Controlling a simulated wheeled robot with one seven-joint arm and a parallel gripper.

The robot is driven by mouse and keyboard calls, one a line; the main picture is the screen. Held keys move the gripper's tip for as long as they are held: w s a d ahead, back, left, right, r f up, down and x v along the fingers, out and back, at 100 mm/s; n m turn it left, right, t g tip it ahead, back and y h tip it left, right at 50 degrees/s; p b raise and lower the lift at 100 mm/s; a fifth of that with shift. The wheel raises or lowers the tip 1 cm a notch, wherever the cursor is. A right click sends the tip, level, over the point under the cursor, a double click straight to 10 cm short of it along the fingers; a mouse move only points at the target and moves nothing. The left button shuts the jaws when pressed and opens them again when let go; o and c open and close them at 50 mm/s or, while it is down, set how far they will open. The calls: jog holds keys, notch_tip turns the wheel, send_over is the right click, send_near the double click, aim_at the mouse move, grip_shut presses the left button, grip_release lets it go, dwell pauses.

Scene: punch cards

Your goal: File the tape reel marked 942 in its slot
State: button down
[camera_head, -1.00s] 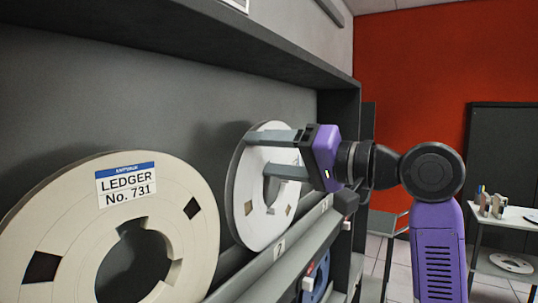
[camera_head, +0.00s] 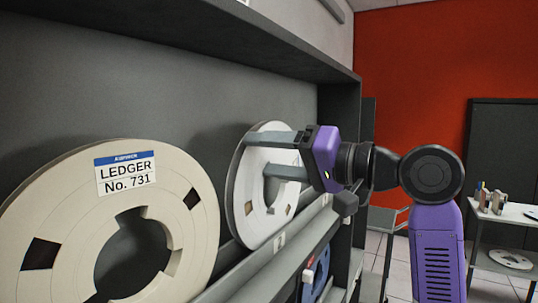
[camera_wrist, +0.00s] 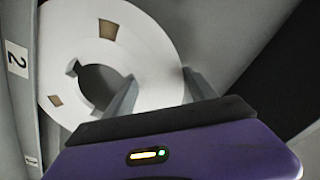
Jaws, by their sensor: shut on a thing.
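A white tape reel (camera_head: 245,215) stands upright and slightly tilted at the shelf, in the middle of the head view. My gripper (camera_head: 262,153) is shut on its upper right part, one finger near the top and one near the hub. The wrist view shows the reel (camera_wrist: 152,55) from close up, with its open hub and tan windows, and my gripper (camera_wrist: 162,85) at its rim and hub. No number is readable on this reel, so I cannot tell if it is 942. A tag reading 2 (camera_wrist: 16,58) is on the shelf edge beside it.
A cream reel labelled Ledger No. 731 (camera_head: 190,235) stands at the left front of the same shelf. A blue reel (camera_head: 317,275) sits on a lower level. The dark upper shelf (camera_head: 250,45) overhangs. A white table (camera_head: 512,214) is at the far right.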

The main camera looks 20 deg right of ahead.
jog(key=shift+f, duration=0.4)
dwell(0.3)
jog(key=shift+c, duration=1.1)
grip_release()
jog(key=shift+f, duration=0.15)
jog(key=c, duration=0.4)
jog(key=shift+o, duration=0.2)
jog(key=shift+s+d, duration=0.45)
jog(key=shift+s, duration=0.15)
jog(key=p+v, duration=0.1)
jog(key=v, duration=0.9)
jog(key=shift+s+d+p, duration=0.15)
jog(key=shift+d+p, duration=0.1)
jog(key=shift+p, duration=0.1)
